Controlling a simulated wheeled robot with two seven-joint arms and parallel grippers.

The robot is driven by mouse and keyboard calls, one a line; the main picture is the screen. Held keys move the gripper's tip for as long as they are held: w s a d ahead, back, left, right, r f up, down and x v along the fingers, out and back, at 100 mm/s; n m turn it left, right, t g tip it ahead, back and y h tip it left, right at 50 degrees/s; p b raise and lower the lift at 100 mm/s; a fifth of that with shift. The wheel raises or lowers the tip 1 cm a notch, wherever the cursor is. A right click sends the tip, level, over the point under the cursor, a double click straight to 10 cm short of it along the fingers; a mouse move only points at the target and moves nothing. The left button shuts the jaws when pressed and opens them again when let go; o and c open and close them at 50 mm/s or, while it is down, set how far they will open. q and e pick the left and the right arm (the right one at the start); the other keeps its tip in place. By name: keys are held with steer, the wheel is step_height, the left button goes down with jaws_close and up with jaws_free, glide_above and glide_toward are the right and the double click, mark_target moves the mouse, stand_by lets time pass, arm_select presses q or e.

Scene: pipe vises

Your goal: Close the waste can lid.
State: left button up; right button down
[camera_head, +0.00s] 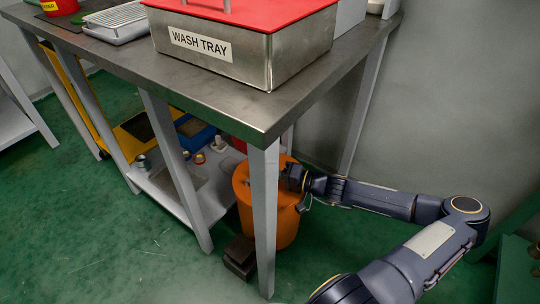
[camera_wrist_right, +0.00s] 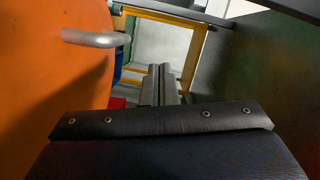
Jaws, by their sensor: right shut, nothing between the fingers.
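The orange waste can (camera_head: 278,222) stands on the green floor beside the end of the steel table. A table leg hides part of its front. Its round orange lid (camera_head: 243,178) shows at the top; how far it is shut I cannot tell. My right gripper (camera_head: 289,177) is at the upper right side of the can. In the right wrist view, an orange surface with a metal handle (camera_wrist_right: 95,39) fills the left side. My right fingers (camera_wrist_right: 161,84) are shut and empty, to the right of that handle. My left gripper is not in view.
The steel table (camera_head: 190,88) overhangs the can, with a wash tray (camera_head: 225,55) under a red cover. A dark pedal-like block (camera_head: 240,256) is at the can's foot. A low shelf (camera_head: 190,192) with small items is to the left. Open floor lies in front.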

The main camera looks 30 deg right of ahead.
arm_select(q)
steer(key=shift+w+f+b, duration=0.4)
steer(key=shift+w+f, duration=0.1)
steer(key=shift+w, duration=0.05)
arm_select(e)
steer(key=shift+s+a+f+n+h, duration=0.1)
steer(key=shift+a+f+n, duration=0.2)
steer(key=shift+f, duration=0.3)
steer(key=shift+s+a+f+n+h, duration=0.15)
steer(key=shift+f+n, duration=0.2)
steer(key=shift+f, duration=0.2)
steer(key=shift+s+a+f+n+h, duration=0.1)
steer(key=shift+a+f+n, duration=0.2)
steer(key=shift+f, duration=0.3)
steer(key=shift+f, duration=0.1)
steer(key=r+p, duration=0.1)
steer(key=d+r+p, duration=0.1)
steer(key=w+d+r, duration=0.1)
steer(key=r, duration=0.1)
steer(key=shift+w+p, duration=0.1)
steer(key=shift+p, duration=0.3)
arm_select(q)
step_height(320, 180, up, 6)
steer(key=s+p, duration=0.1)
steer(key=p, duration=0.2)
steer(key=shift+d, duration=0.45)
arm_select(e)
steer(key=v, duration=1)
steer(key=shift+a+r, duration=0.2)
steer(key=shift+r, duration=0.2)
